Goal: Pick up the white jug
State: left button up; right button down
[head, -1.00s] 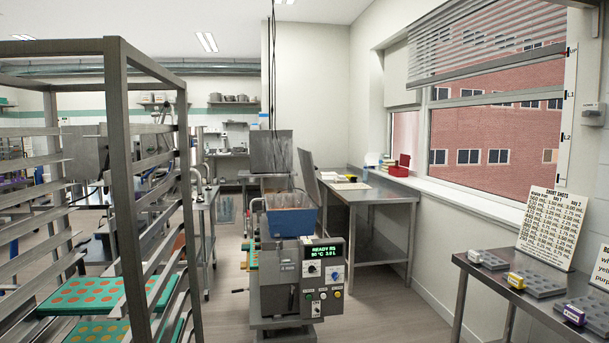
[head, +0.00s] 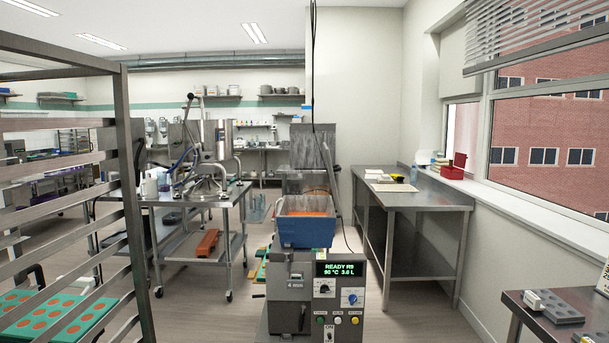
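A small white vessel (head: 150,187) stands at the left end of a steel table (head: 185,201) in the left middle of the head view. It may be the white jug, but it is too small to make out a handle or spout. Other small items stand close beside it. Neither of my grippers shows in the head view.
A depositor machine (head: 286,283) with a blue hopper (head: 306,233) holding orange material stands ahead. A steel rack (head: 131,190) with trays is near on the left. A steel table (head: 420,199) stands at right. Bare floor (head: 205,310) lies between rack and machine.

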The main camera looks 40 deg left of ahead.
aim_at(151, 190)
jog(key=i+u, duration=0.45)
jog(key=i+l+u, duration=0.15)
jog(key=i+u, duration=0.3)
jog(key=i, duration=0.2)
jog(key=i+l+u, duration=0.15)
jog(key=i+u, duration=0.25)
jog(key=i+l+u, duration=0.4)
jog(key=i+l, duration=0.35)
jog(key=l, duration=0.15)
jog(key=i+l, duration=0.35)
jog(key=l, duration=0.15)
jog(key=j+u, duration=0.05)
